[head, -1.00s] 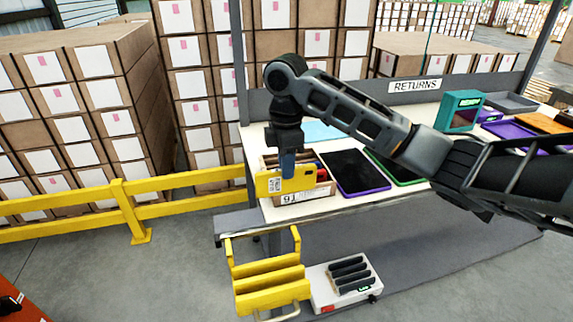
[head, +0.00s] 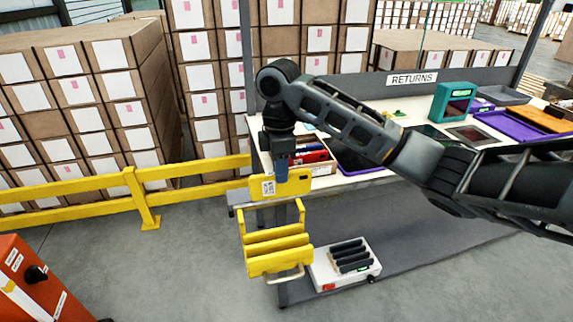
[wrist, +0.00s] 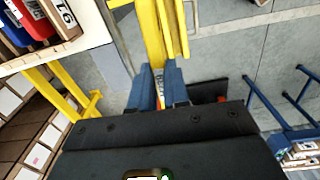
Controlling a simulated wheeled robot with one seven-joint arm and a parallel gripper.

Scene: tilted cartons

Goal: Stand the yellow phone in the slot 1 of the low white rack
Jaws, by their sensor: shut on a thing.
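The yellow phone (head: 298,188) is held in the air, its broad face with a white label toward the head camera. My gripper (head: 281,173) has blue fingers shut on its upper edge; in the wrist view the fingers (wrist: 160,78) close around a thin yellow edge. The low white rack (head: 328,278) stands low, right of and below the phone. It has several dark dividers, a small green display and a red button. The phone is apart from it. The slot numbers are too small to read. I cannot make out the rack in the wrist view.
A yellow stepped holder (head: 279,262) stands directly below the phone, left of the white rack. The RETURNS bench (head: 345,182) is behind, with a carton of phones (head: 318,170) at its edge. A yellow rail (head: 90,197) and an orange cabinet (head: 38,285) are at left.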

